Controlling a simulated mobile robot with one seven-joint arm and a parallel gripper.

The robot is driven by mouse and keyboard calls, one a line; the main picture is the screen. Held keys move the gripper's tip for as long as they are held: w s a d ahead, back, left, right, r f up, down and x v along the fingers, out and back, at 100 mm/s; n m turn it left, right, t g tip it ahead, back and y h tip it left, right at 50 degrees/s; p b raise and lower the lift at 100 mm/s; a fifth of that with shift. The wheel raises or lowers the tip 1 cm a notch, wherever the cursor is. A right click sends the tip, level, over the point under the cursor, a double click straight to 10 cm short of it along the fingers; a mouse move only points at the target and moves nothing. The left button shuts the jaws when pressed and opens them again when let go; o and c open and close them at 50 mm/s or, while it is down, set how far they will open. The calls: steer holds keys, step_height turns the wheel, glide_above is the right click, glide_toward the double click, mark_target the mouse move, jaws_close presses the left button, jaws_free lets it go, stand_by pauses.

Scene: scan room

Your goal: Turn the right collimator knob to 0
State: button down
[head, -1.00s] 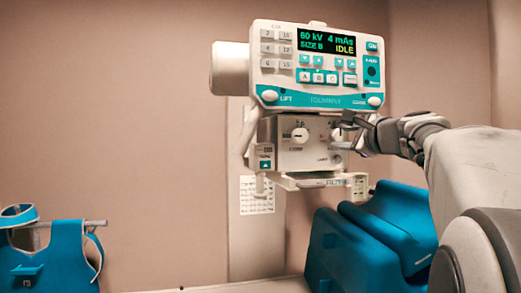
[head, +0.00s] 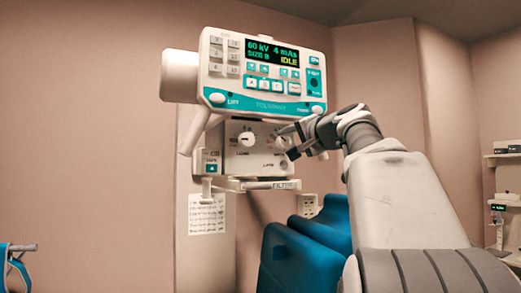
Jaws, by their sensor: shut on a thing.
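The collimator box (head: 258,163) hangs under the control head, its pale front face toward me. Its left knob (head: 246,139) is round and white and shows clearly. The right collimator knob (head: 281,143) is mostly covered by my gripper (head: 289,141), which reaches in from the right. My gripper is shut on the right knob. The knob's pointer and most of its dial marks are hidden or too small to read.
The control head (head: 235,104) above shows 60 kV, 4 mAs, SIZE B and IDLE. A tray marked FILTER (head: 262,185) sticks out below the box. A blue padded chair (head: 300,250) stands below my arm. A shelf (head: 503,160) is at far right.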

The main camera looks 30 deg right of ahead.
steer(key=n+b, duration=0.2)
steer(key=n, duration=0.5)
steer(key=shift+a+b, duration=0.1)
steer(key=shift+b, duration=0.2)
stand_by(0.4)
steer(key=shift+c, duration=1.9)
jaws_free()
steer(key=s+a+b, duration=0.1)
steer(key=s+b, duration=0.3)
steer(key=s, duration=1.3)
steer(key=shift+s, duration=0.2)
